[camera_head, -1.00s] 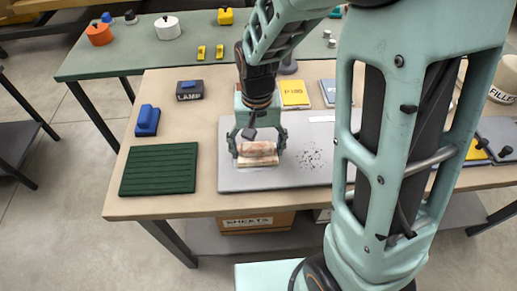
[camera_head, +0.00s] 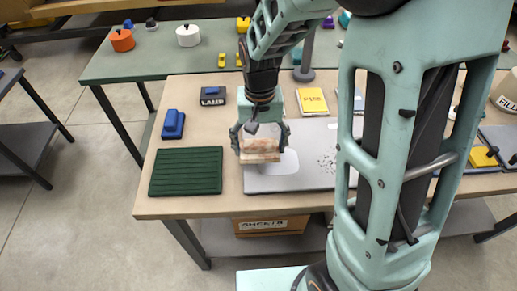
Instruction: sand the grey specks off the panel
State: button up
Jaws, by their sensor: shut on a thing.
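The grey panel (camera_head: 290,184) lies flat on the wooden table. A cluster of dark specks (camera_head: 328,161) shows on it, right of my gripper and partly hidden by my arm. My gripper (camera_head: 260,146) is shut on a tan sanding block (camera_head: 260,150) with a worn, mottled face. The block is over the left part of the panel. I cannot tell whether it touches the panel. A paler smooth patch (camera_head: 282,166) shows on the panel beside and below the block.
A green ribbed mat (camera_head: 186,171) lies left of the panel, with a blue block (camera_head: 173,124) behind it. A dark box marked LAMP (camera_head: 212,97) and a yellow sheet pack (camera_head: 312,101) stand behind. My arm covers much of the right side.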

jog(key=shift+r+p, duration=1.55)
jog(key=shift+r, duration=0.75)
